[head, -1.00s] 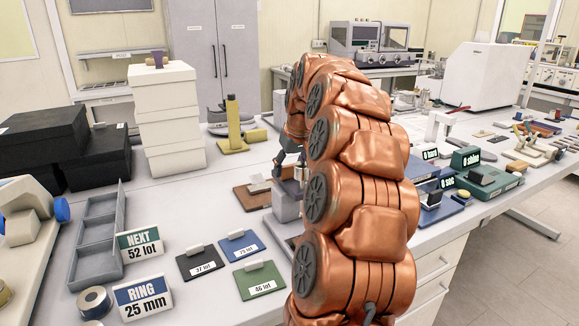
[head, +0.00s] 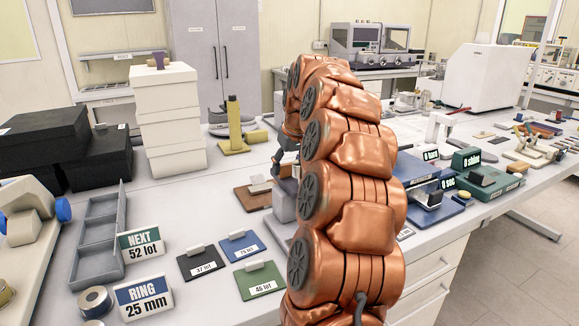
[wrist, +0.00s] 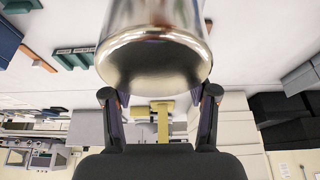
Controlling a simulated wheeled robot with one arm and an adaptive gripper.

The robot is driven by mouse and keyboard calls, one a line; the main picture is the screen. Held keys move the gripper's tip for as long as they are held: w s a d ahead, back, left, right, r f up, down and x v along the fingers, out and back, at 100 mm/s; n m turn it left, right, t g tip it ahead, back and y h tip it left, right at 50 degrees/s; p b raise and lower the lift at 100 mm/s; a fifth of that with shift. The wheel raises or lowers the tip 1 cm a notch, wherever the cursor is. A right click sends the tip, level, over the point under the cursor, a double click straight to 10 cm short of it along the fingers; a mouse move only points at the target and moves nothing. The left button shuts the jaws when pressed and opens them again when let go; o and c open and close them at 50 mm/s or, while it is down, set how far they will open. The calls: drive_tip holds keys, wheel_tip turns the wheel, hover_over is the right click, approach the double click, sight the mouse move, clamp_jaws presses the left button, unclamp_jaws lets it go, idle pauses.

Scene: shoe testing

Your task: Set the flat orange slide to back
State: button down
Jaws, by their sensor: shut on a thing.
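A shiny metal cylinder (wrist: 153,45) fills the upper middle of the wrist view. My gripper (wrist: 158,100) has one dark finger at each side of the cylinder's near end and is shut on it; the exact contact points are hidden. In the head view my copper-coloured arm reaches away over the table and hides most of my gripper (head: 285,158), which is by a grey block (head: 284,200) and a brown board (head: 252,200). I cannot make out the flat orange slide in either view; my arm covers part of the table.
Lot cards, a grey tray (head: 83,245) and number signs lie at the front left. White boxes (head: 172,120) and a yellow stand (head: 234,125) stand behind. Blue and green fixtures (head: 487,182) stand right of my arm. Bare table shows between the tray and the brown board.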

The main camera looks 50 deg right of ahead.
sight(295, 182)
drive_tip(key=shift+w+r, duration=0.1)
drive_tip(key=shift+w, duration=0.05)
drive_tip(key=shift+c, duration=1.6)
unclamp_jaws()
drive_tip(key=shift+w, duration=0.1)
drive_tip(key=v, duration=1.2)
drive_tip(key=s+a+f+n+g+y+p, duration=0.1)
drive_tip(key=s+a+f+n+p, duration=0.15)
drive_tip(key=a, duration=0.95)
drive_tip(key=s+a+f+n+g+y+p, duration=0.15)
drive_tip(key=a+f, duration=0.25)
drive_tip(key=a, duration=0.8)
drive_tip(key=s+a+f+g, duration=0.1)
drive_tip(key=s+a+f, duration=0.3)
drive_tip(key=s, duration=0.4)
drive_tip(key=s+a+f+g+p, duration=0.1)
drive_tip(key=s+a+f, duration=0.3)
drive_tip(key=s, duration=0.4)
drive_tip(key=s+a+f+g+h+p, duration=0.1)
drive_tip(key=s+a+f, duration=0.3)
drive_tip(key=s, duration=0.3)
drive_tip(key=shift+s+a+f, duration=0.25)
drive_tip(key=shift+s+f, duration=0.15)
drive_tip(key=shift+f, duration=0.1)
